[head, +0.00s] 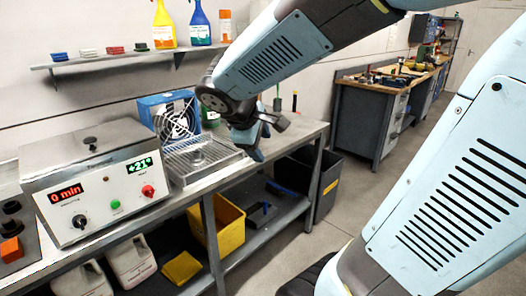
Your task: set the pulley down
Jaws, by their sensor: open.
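My gripper (259,143) hangs over the right part of the bench, beside the wire rack, and points down. It is open, and nothing shows held in it. A small grey round part (197,157), which looks like the pulley, sits on the wire rack (178,164) in front of the blue fan, to the left of my gripper. It is small in the picture, so I cannot be sure that it is the pulley. The arm hides part of the wall and the bench behind the gripper.
A steel heating unit (105,188) reading "0 min" and "+21°" stands left of the rack. A blue fan (173,122) stands behind the rack. A shelf (112,58) with spray bottles hangs above.

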